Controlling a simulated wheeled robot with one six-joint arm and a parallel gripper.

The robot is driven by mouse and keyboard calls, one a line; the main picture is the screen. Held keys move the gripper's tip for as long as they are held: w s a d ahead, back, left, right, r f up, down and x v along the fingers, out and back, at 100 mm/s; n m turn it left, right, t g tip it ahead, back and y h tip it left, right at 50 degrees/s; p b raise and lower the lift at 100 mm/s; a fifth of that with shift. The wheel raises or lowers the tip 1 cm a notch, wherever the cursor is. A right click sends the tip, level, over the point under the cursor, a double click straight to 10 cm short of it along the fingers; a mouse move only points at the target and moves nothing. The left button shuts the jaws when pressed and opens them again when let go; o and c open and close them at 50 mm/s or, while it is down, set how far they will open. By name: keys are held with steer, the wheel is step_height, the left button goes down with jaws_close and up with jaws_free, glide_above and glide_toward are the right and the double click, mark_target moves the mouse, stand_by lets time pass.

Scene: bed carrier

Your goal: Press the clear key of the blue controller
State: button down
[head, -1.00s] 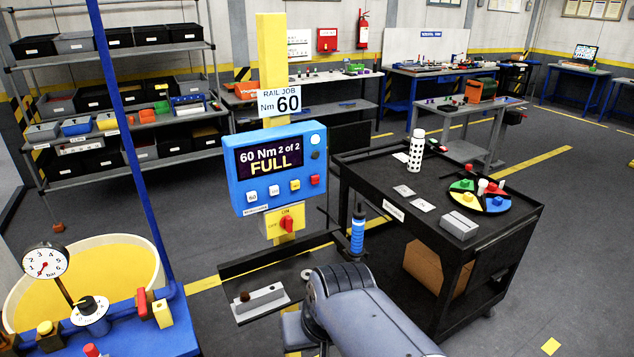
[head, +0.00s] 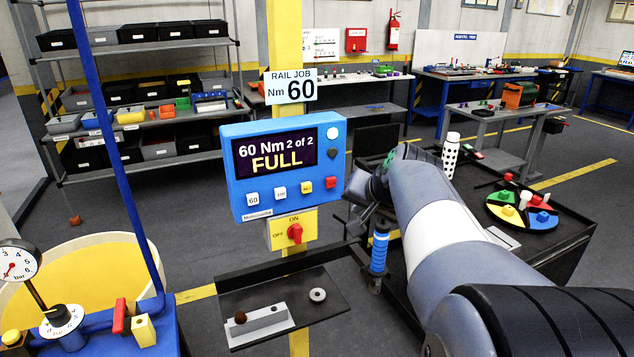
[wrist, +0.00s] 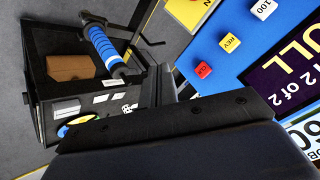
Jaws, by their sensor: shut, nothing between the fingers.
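The blue controller (head: 236,170) is on the yellow post, its screen reading "60 Nm 2 of 2 FULL". Below the screen is a row of keys: white 60, white 100, yellow (head: 306,187) and red (head: 330,182). The red key, its lettering too small to read surely, also shows in the wrist view (wrist: 203,69), beside the yellow REV key (wrist: 230,41). My gripper (head: 360,200) is shut and empty, just right of the controller and apart from the red key in the picture. My wrist partly hides its fingers in the head view.
A red ON/OFF switch (head: 295,233) sits below the controller. A blue-handled tool (head: 379,250) stands close below my gripper. A black cart (head: 575,232) is at the right, partly behind my arm. A dark tray (head: 325,310) lies below the post.

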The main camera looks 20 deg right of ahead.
mark_target(331, 182)
stand_by(0.3)
steer(key=w+p, duration=0.3)
steer(key=w, duration=0.5)
steer(key=shift+w+a, duration=0.2)
steer(key=shift+w, duration=0.15)
steer(key=shift+w+p, duration=0.1)
steer(key=shift+p, duration=0.2)
stand_by(1.5)
steer(key=shift+w, duration=0.35)
steer(key=shift+w+p, duration=0.3)
steer(key=shift+w, duration=0.15)
stand_by(0.6)
steer(key=shift+s, duration=0.1)
steer(key=shift+s+b, duration=0.5)
steer(key=shift+s, duration=0.3)
